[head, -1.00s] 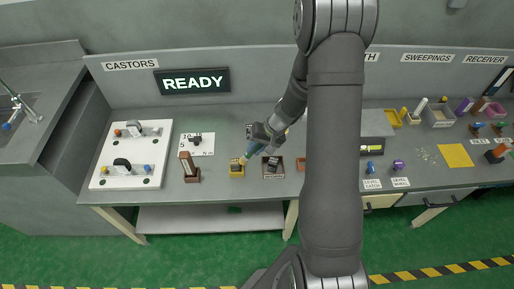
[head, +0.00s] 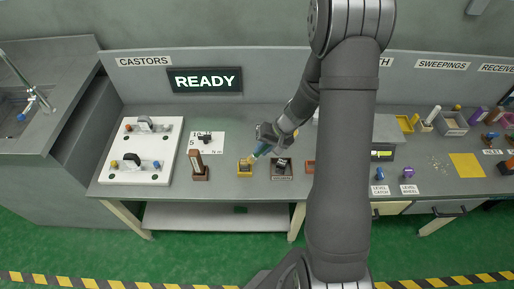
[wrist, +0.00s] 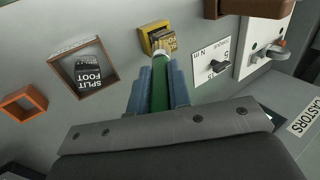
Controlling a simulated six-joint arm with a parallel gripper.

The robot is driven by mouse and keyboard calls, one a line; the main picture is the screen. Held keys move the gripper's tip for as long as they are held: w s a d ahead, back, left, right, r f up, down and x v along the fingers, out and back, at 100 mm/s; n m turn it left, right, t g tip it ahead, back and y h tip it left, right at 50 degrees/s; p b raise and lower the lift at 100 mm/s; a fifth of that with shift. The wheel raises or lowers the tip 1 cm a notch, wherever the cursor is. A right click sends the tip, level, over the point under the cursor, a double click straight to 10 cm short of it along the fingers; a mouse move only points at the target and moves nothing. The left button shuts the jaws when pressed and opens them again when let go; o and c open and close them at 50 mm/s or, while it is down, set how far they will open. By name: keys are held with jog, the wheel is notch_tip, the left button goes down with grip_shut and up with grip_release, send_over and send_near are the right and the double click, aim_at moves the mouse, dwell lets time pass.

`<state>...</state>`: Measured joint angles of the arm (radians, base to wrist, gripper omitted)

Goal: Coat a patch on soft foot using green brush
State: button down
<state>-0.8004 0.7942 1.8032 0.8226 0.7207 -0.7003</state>
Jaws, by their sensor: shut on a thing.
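My gripper (wrist: 160,90) is shut on the green brush (wrist: 159,86), which lies between its two blue fingers in the wrist view. The brush's pale tip points at a small yellow tray (wrist: 145,45) and is at or very near the block inside it. I cannot tell whether they touch. The block (wrist: 165,40) is yellowish with dark lettering too small to read, so I cannot confirm that it is the soft foot. No coated patch can be made out. In the head view my gripper (head: 263,149) reaches down to the same yellow tray (head: 245,173).
A brown tray (wrist: 57,52) beside it holds a dark block labelled SPLIT FOOT (wrist: 88,72). An orange frame (wrist: 40,98) lies beyond. A brown upright stand (head: 200,174) and a white castor board (head: 170,168) are to the left. The screen (head: 205,80) reads READY.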

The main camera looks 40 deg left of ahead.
jog(key=shift+w+d, duration=0.35)
jog(key=shift+w+d+r, duration=0.1)
jog(key=shift+r, duration=0.85)
jog(key=shift+w+d+r, duration=0.15)
jog(key=shift+r, duration=0.85)
jog(key=shift+w+d+r, duration=0.1)
jog(key=shift+r, duration=0.85)
jog(key=shift+r, duration=0.1)
jog(key=shift+w+d+r, duration=0.1)
jog(key=shift+r, duration=0.6)
jog(key=shift+w+d+r, duration=0.1)
jog(key=shift+r, duration=0.6)
